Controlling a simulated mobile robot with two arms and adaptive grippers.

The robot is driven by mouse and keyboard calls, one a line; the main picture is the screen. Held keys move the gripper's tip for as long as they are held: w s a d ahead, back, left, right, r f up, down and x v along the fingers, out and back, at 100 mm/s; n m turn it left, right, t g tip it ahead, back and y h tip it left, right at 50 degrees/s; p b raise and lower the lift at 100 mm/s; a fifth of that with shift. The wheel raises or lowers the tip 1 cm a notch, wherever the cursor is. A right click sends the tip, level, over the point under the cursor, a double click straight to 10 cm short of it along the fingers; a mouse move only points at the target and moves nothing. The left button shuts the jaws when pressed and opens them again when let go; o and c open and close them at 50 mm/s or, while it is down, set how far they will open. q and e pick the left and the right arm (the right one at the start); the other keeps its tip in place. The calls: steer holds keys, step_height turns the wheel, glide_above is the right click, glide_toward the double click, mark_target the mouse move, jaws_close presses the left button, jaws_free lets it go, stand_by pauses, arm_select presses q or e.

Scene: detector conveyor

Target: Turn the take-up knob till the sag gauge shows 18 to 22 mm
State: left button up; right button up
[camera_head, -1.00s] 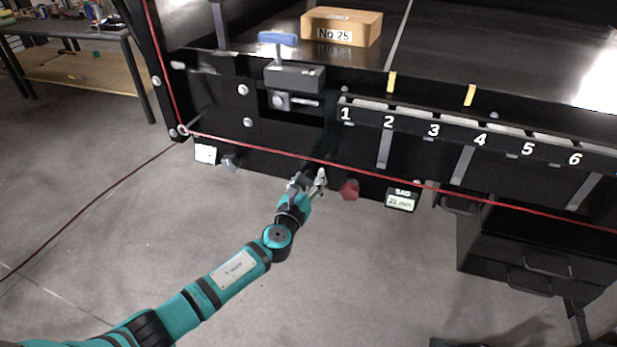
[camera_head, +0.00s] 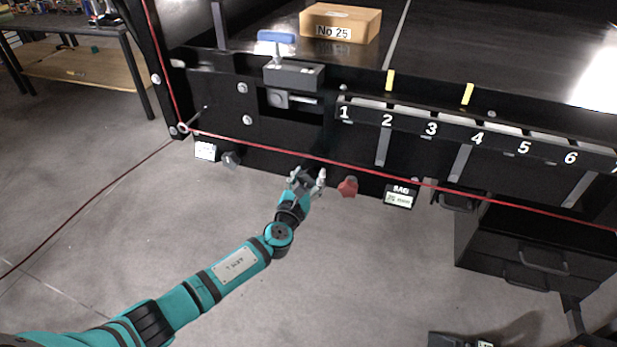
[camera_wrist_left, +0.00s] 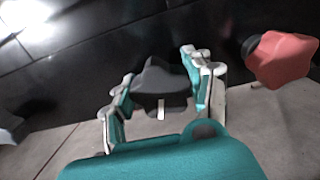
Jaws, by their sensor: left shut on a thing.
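The take-up knob is a dark lobed knob (camera_wrist_left: 160,78) between my left gripper's fingers in the left wrist view. In the head view, the gripper covers most of it. My left gripper (camera_head: 308,180) is shut on this knob, below the conveyor's front edge; its fingers also show in the left wrist view (camera_wrist_left: 153,86). The sag gauge (camera_head: 398,197) is a small labelled display to the right on the conveyor's front. Its digits are too blurred to read now. My right gripper is not in view.
A red knob (camera_head: 348,187) sits just right of my left gripper and also shows in the left wrist view (camera_wrist_left: 282,60). A grey knob (camera_head: 231,159) and a white display (camera_head: 205,151) are to the left. A red cord (camera_head: 260,147) crosses the conveyor front.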

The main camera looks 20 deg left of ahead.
arm_select(q)
steer(key=o, duration=1.2)
steer(key=s, duration=1.2)
steer(key=shift+a, duration=0.2)
steer(key=shift+f, duration=0.15)
steer(key=s+a+f+n+g+y, duration=0.1)
steer(key=s+a+f+n+g, duration=0.25)
steer(key=f, duration=0.65)
steer(key=s+a+f+n+g, duration=0.1)
steer(key=s+f+n+g, duration=0.2)
steer(key=s+f+n, duration=0.55)
steer(key=s+a+f+n+g+y, duration=0.1)
steer(key=a+f+n+g, duration=0.2)
steer(key=f, duration=1)
steer(key=s+d+f+n+g, duration=0.1)
steer(key=s+f+n, duration=0.5)
steer(key=s, duration=0.6)
steer(key=s+d+f+n+g+h, duration=0.1)
steer(key=s+f+n+g, duration=0.3)
steer(key=s, duration=0.8)
steer(key=s+d+f+n+g, duration=0.2)
steer(key=s+f+n, duration=0.6)
steer(key=s, duration=0.4)
steer(key=shift+d+n+g, duration=0.1)
steer(key=shift+n+g, duration=0.15)
steer(key=shift+n, duration=0.25)
